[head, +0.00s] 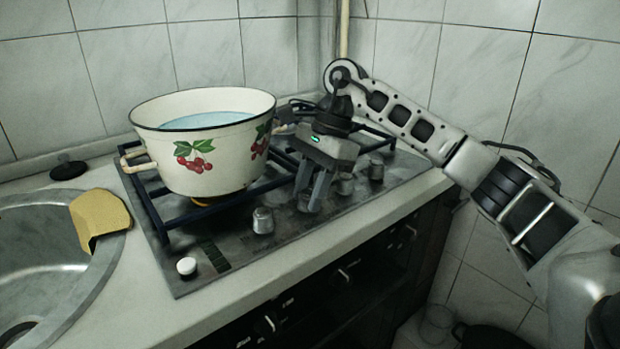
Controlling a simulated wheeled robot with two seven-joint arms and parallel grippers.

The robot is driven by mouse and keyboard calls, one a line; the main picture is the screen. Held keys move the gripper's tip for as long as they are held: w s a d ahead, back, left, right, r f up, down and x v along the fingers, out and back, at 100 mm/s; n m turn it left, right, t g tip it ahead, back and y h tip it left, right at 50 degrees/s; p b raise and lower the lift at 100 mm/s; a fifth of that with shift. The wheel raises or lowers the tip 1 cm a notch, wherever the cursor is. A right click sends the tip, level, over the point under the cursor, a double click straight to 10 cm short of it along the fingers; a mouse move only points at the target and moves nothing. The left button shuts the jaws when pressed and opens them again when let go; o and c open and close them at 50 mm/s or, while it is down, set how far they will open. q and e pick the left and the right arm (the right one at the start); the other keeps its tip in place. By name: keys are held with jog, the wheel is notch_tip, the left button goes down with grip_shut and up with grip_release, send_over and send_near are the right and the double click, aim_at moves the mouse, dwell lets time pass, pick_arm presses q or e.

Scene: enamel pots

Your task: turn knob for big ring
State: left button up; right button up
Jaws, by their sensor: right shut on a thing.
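A row of metal knobs runs along the front of the gas hob (215,275). My right gripper (308,201) points down over the row, its fingers on either side of one knob (305,201), shut on it. The fingers partly hide this knob, and its turn angle cannot be told. Another knob (263,220) stands to its left, and two more, one knob (345,184) and a far knob (376,170), stand to its right. Which knob serves the big ring cannot be told. My left gripper is not in view.
A white enamel pot (165,155) with cherries and bluish contents stands on the hob's left side, close to my right gripper. A white button (186,266) is at the front left corner. A sink (40,255) with a yellow cloth (100,215) lies left. Tiled walls enclose the back.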

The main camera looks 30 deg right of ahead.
jog(key=n+g+p, duration=0.1)
jog(key=n, duration=0.1)
jog(key=shift+w+r+n, duration=0.1)
jog(key=shift+r+n, duration=0.05)
jog(key=shift+n, duration=0.25)
jog(key=n+g, duration=0.1)
jog(key=n, duration=0.2)
jog(key=shift+h+p, duration=0.35)
jog(key=shift+h, duration=0.05)
jog(key=shift+n+g+h, duration=0.3)
jog(key=shift+n+g, duration=0.2)
jog(key=shift+n, duration=0.8)
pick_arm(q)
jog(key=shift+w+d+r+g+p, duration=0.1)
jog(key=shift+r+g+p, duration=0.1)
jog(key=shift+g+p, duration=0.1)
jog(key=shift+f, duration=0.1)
pick_arm(e)
jog(key=shift+n, duration=0.5)
jog(key=o, duration=1)
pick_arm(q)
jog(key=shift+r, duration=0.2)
